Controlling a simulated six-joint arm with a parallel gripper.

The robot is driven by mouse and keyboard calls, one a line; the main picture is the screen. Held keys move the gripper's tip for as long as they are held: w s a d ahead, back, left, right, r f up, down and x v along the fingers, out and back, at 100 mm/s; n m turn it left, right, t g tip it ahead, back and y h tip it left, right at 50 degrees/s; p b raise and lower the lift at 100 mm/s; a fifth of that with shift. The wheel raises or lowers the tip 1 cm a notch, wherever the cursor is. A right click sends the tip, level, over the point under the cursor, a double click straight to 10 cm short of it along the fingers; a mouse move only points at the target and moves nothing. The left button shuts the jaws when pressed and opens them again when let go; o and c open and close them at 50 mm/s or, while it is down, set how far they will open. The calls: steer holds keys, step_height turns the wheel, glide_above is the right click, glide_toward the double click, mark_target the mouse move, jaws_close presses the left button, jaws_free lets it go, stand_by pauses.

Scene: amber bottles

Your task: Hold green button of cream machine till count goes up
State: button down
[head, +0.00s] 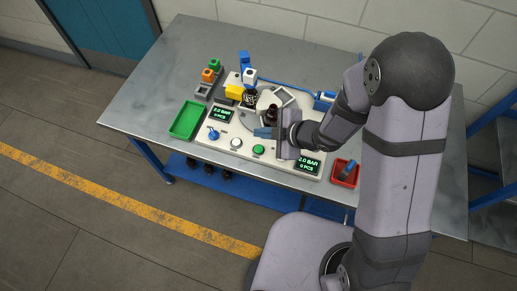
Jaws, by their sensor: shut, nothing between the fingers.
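The cream machine (205,138) lies on the metal table, with a front panel facing me. Its green button (259,149) is on that panel, right of a pale round button (236,143). Two dark displays, one at the left (221,114) and one at the right (309,166), both appear to read 2.0 BAR and 0 PCS. My gripper (263,132) is shut and empty, its blue-grey fingertips over the panel just behind the green button in the picture. They look apart from the button; their height is hard to tell. A dark amber bottle (271,114) stands behind the gripper, partly hidden.
A green tray (188,119) sits left of the machine. A red bin (345,173) holding a blue and dark item sits at the right. Green, orange and grey blocks (208,75) stand at the back left. The left table top is clear. My arm covers the right side.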

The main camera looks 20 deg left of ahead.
mark_target(262, 151)
steer(key=shift+f+b, duration=2.8)
steer(key=shift+f, duration=0.65)
steer(key=shift+f, duration=0.1)
steer(key=shift+f+b, duration=0.3)
steer(key=shift+b, duration=0.05)
steer(key=shift+f+b, duration=0.4)
steer(key=shift+f, duration=0.1)
stand_by(3.6)
